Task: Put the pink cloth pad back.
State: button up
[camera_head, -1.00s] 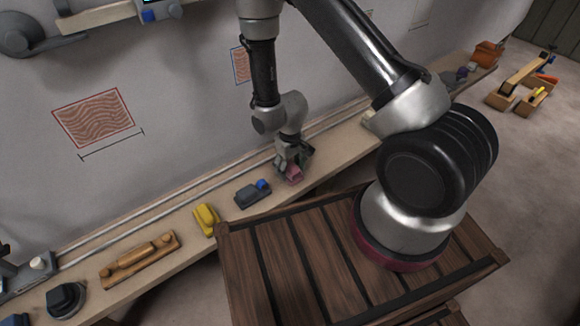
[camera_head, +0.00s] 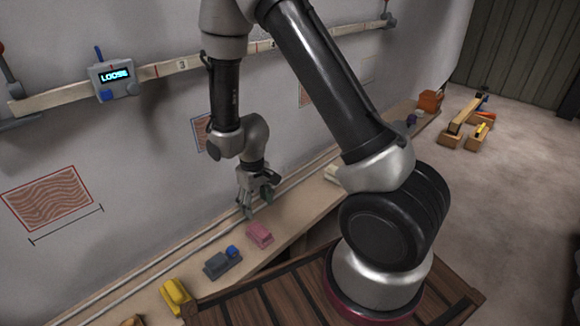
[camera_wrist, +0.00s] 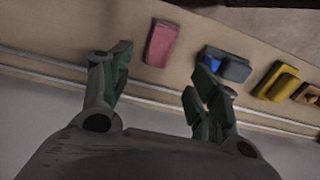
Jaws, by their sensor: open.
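The pink cloth pad (camera_head: 259,234) lies on the wooden ledge along the wall, to the right of a grey block with a blue knob. It also shows in the wrist view (camera_wrist: 161,44), lying flat beyond the fingertips. My gripper (camera_head: 254,207) is above the ledge, just behind and above the pad in the head view. In the wrist view its two green-padded fingers (camera_wrist: 163,68) are spread wide with nothing between them, and the pad is apart from them.
A grey block with a blue knob (camera_head: 222,262) and a yellow block (camera_head: 175,295) stand left of the pad on the ledge (camera_head: 300,214). Rails run along its wall side.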

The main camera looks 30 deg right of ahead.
jog(key=s+d+r+m+t, duration=0.15)
jog(key=d+r, duration=0.25)
jog(key=r, duration=0.7)
jog(key=s+d+r+t, duration=0.15)
jog(key=d+r, duration=0.25)
jog(key=r, duration=0.8)
jog(key=s+d+r+m, duration=0.1)
jog(key=s+d+r, duration=0.2)
jog(key=s+r, duration=0.3)
jog(key=s+d+r+m+t, duration=0.1)
jog(key=s+d+r, duration=0.3)
jog(key=s, duration=0.6)
notch_tip(320, 180, up, 2)
jog(key=shift+r, duration=0.15)
